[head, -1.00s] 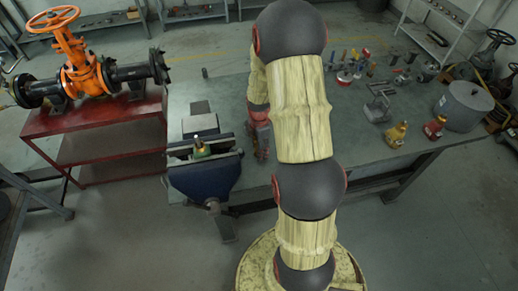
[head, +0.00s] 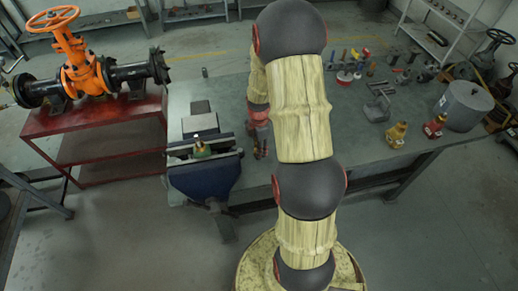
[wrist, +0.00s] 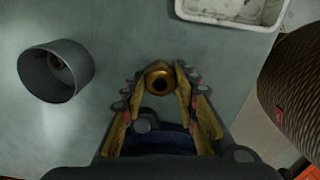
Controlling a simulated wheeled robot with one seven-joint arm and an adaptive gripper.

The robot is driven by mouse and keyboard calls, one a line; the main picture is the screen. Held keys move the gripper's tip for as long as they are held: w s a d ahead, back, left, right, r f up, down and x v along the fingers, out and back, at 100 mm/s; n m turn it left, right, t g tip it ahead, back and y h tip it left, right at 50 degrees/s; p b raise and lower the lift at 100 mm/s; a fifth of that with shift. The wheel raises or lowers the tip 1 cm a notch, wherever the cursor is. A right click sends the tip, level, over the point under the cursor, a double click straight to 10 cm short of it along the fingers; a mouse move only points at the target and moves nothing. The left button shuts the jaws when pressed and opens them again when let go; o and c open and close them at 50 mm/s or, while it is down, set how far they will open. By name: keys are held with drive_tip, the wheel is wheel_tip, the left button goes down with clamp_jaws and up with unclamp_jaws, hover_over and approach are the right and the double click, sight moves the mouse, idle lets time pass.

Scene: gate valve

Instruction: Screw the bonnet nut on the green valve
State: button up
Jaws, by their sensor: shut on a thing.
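The green valve (head: 201,151) is held upright in the blue bench vise (head: 205,176) at the table's front left in the head view. My gripper (head: 259,152) is to the right of the vise, apart from the valve, and partly hidden by my arm in that view. In the wrist view my gripper (wrist: 160,84) is shut on a brass ring-shaped piece, which looks like the bonnet nut (wrist: 159,76). Its round opening faces the camera between the fingertips. The valve cannot be made out in the wrist view.
The wrist view shows a dark cup (wrist: 55,71) at left and a white tray (wrist: 232,10) at the top. On the bench (head: 230,105), brass (head: 397,134) and red (head: 435,126) fittings and a grey pot (head: 466,106) stand right. An orange valve (head: 80,68) stands on a red cart (head: 105,126).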

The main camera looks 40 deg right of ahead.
drive_tip(key=shift+r, duration=0.15)
drive_tip(key=shift+r+p, duration=1.8)
drive_tip(key=shift+r, duration=0.55)
